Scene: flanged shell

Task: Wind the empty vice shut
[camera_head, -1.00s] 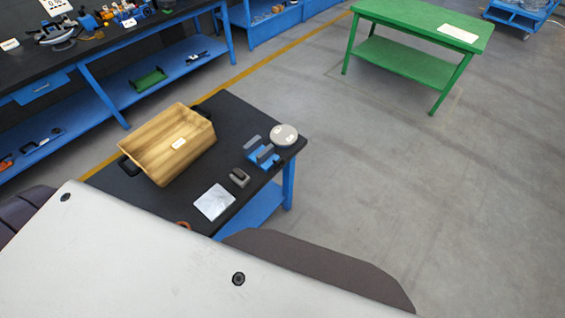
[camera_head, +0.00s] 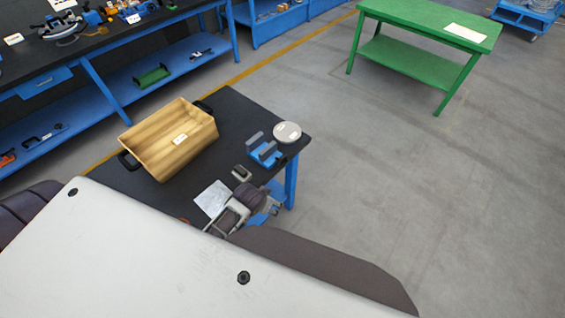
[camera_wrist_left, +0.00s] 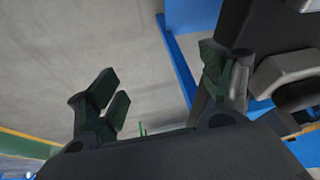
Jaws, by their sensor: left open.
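The vice (camera_head: 266,154) is a small blue block with grey jaw bars, near the right edge of the black table. A gap shows between its bars and nothing is visible in it. Its handle is too small to make out. My left gripper (camera_head: 268,208) is at the table's front right edge, nearer to me than the vice and apart from it. In the left wrist view my left gripper (camera_wrist_left: 165,92) has its two dark green fingers wide apart, with nothing between them. I cannot make out the vice there. My right gripper is not in view.
On the black table (camera_head: 237,108) are a wooden crate (camera_head: 165,145) with black handles, a round grey flanged part (camera_head: 287,132), a small grey block (camera_head: 242,173) and a pale sheet (camera_head: 212,198). A green table (camera_head: 430,25) stands beyond open floor.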

